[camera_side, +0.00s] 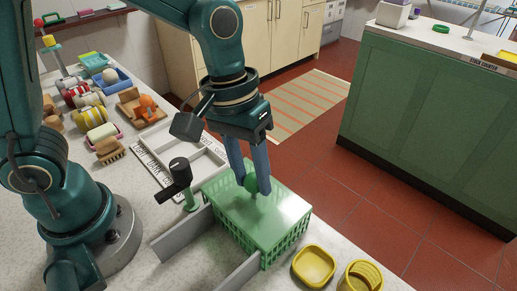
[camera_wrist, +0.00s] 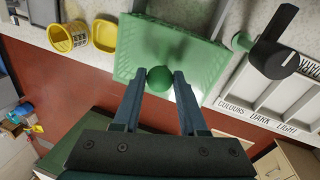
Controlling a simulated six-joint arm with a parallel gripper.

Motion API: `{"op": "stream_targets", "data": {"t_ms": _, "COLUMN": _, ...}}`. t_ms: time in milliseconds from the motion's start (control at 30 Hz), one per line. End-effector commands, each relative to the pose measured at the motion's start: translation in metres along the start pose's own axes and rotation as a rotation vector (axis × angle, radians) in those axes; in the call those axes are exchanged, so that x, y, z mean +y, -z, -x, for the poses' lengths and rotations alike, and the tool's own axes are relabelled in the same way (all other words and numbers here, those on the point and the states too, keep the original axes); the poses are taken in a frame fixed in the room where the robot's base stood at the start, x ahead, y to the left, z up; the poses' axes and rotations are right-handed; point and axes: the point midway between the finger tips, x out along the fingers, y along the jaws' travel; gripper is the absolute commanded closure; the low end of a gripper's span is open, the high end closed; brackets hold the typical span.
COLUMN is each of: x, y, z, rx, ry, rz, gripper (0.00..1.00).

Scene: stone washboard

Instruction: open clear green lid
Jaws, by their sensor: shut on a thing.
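A clear green lid (camera_side: 279,219) lies over a green slatted basket (camera_side: 284,246) at the front of the stone counter. A round green knob (camera_wrist: 159,79) stands on the lid. My gripper (camera_side: 258,188) points down from above, with its two blue-grey fingers on either side of the knob and shut on it. In the wrist view the lid (camera_wrist: 195,58) spreads out beyond the fingertips. The lid looks flat on the basket in the side view; I cannot tell if there is any gap under it.
Grey rails (camera_side: 184,234) and a green post with a black handle (camera_side: 178,178) stand left of the basket. A yellow dish (camera_side: 314,266) and yellow cup (camera_side: 361,277) sit at its right. A white divided tray (camera_side: 185,152) lies behind. Brushes and bottles crowd the back left.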

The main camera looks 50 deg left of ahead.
Motion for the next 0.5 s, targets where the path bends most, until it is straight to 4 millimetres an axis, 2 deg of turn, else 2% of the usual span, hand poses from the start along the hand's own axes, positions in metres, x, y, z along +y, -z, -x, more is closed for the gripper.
{"op": "stream_targets", "data": {"t_ms": 367, "x": 0.0, "y": 0.0, "z": 0.001, "rx": 0.004, "ry": -0.003, "rz": 0.0, "gripper": 1.0}}
{"op": "stream_targets", "data": {"t_ms": 500, "x": -0.001, "y": -0.011, "z": 0.002, "rx": 0.005, "ry": -0.003, "rz": -0.002, "gripper": 1.0}}
